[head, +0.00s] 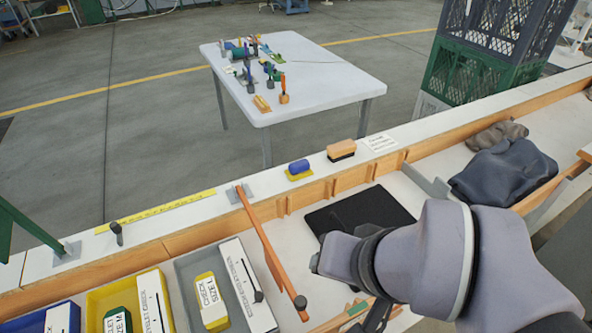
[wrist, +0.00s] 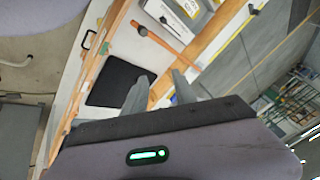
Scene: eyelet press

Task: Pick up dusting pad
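Two small block-like items lie on the white ledge behind the bench in the head view. One has a tan top and a black underside (head: 341,150); the other is a blue roll-shaped piece on a yellow base (head: 299,170). I cannot tell for certain which is the dusting pad. I cannot make out either in the wrist view. My gripper (wrist: 160,80) is open, its two grey fingers apart with nothing seen between them. In the head view my arm reaches over the bench in front of the ledge, and the fingers are not clearly seen.
A black mat (head: 365,208) lies on the bench. An orange bar (head: 268,245) crosses left of it. Bins with labelled boxes (head: 209,302) stand at lower left. A dark grey bag (head: 503,172) lies at right. A white table (head: 312,92) with tools stands beyond the ledge.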

